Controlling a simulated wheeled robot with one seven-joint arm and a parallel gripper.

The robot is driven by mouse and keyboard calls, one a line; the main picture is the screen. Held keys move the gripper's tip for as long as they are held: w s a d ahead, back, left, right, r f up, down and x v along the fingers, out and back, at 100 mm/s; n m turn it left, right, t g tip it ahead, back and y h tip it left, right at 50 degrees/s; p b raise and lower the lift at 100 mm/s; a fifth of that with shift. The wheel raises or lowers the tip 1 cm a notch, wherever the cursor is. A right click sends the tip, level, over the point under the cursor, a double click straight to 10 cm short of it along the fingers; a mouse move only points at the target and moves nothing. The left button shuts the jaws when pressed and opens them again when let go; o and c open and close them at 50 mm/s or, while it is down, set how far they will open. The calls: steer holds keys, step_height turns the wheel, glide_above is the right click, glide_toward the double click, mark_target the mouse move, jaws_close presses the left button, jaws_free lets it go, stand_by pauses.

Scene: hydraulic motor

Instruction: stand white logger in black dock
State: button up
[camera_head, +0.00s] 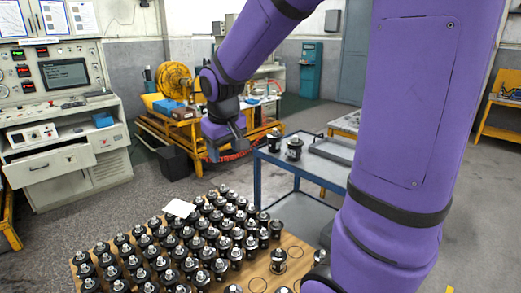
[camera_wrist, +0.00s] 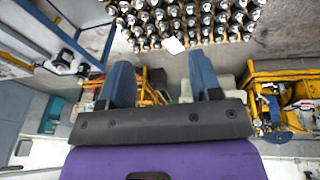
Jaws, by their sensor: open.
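A small flat white piece (camera_head: 179,208), likely the white logger, lies tilted on top of the crowded black cylinders at the table's back edge. It also shows in the wrist view (camera_wrist: 173,45), above and beyond my fingertips. My gripper (camera_head: 224,153) hangs in the air behind the table, left of the blue cart. In the wrist view its two blue fingers (camera_wrist: 160,64) stand wide apart with nothing between them. I cannot make out a black dock for sure in either view.
Many black cylinders with silver tops (camera_head: 165,258) crowd the wooden table (camera_head: 292,246). A blue cart (camera_head: 277,160) holds two black cylinders (camera_head: 294,149) and a grey tray (camera_head: 333,150). A yellow machine stand (camera_head: 185,130) is behind. A control console (camera_head: 60,115) stands left.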

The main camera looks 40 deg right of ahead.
steer(key=s+a+r+t, duration=0.1)
steer(key=s+r, duration=0.3)
steer(key=s, duration=0.5)
steer(key=s+a+r+t+y, duration=0.1)
steer(key=s+a+r, duration=0.3)
steer(key=s, duration=0.5)
steer(key=shift+s+a+t+y, duration=0.25)
steer(key=shift+a+t+y, duration=0.05)
steer(key=shift+a, duration=0.05)
steer(key=shift+o, duration=0.4)
steer(key=shift+s+a, duration=0.1)
steer(key=shift+s, duration=0.35)
